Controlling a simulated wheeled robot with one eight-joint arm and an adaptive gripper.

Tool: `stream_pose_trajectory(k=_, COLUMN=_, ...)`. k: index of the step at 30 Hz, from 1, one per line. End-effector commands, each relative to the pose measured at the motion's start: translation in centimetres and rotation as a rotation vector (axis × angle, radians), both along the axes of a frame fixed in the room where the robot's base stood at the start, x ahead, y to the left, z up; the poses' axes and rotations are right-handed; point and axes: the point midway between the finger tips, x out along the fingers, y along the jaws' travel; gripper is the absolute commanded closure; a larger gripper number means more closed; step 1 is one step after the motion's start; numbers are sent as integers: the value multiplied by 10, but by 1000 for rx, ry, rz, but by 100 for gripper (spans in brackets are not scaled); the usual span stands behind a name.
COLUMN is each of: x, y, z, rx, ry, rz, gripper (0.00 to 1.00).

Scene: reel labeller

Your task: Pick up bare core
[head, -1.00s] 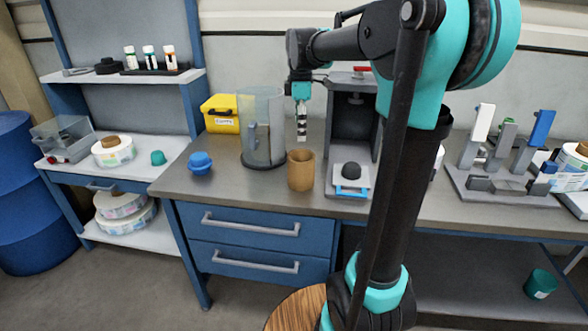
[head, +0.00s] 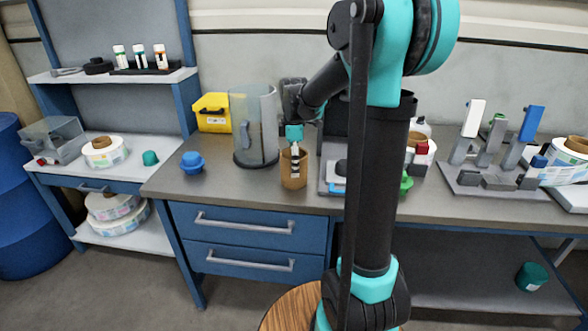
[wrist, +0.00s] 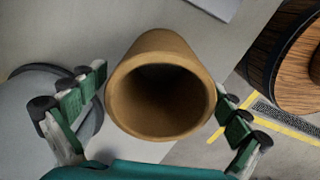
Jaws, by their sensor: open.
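The bare core (head: 293,176) is a brown cardboard tube standing upright on the grey workbench, right of the clear cylinder. In the wrist view the core (wrist: 160,92) shows its round open end facing me, with a dark hollow inside. My gripper (head: 294,160) is at the top of the core in the head view. In the wrist view its two green-padded fingers (wrist: 158,100) are spread, one on each side of the core. A gap shows on the left; on the right the finger is very close to the rim, and I cannot tell whether it touches.
A clear cylinder (head: 255,125) stands close left of the core, with a blue knobbed object (head: 192,162) and a yellow box (head: 214,112) beyond. A machine (head: 333,165) stands close on the right, partly behind my arm. A wooden round top (head: 290,308) is below the bench front.

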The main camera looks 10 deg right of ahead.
Motion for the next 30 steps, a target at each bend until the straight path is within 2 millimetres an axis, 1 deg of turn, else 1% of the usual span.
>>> stream_pose_trajectory(k=3, x=0, y=0, z=-5, rx=0, ry=0, rz=0, gripper=0)
stream_pose_trajectory(k=8, x=0, y=0, z=-5, rx=0, ry=0, rz=0, gripper=0)
stream_pose_trajectory(k=9, x=0, y=0, z=-5, rx=0, ry=0, rz=0, gripper=1)
stream_pose_trajectory(k=21, x=0, y=0, z=-5, rx=0, ry=0, rz=0, gripper=51)
stream_pose_trajectory(k=22, x=0, y=0, z=-5, rx=0, ry=0, rz=0, gripper=53)
stream_pose_trajectory(k=30, x=0, y=0, z=-4, rx=0, ry=0, rz=0, gripper=53)
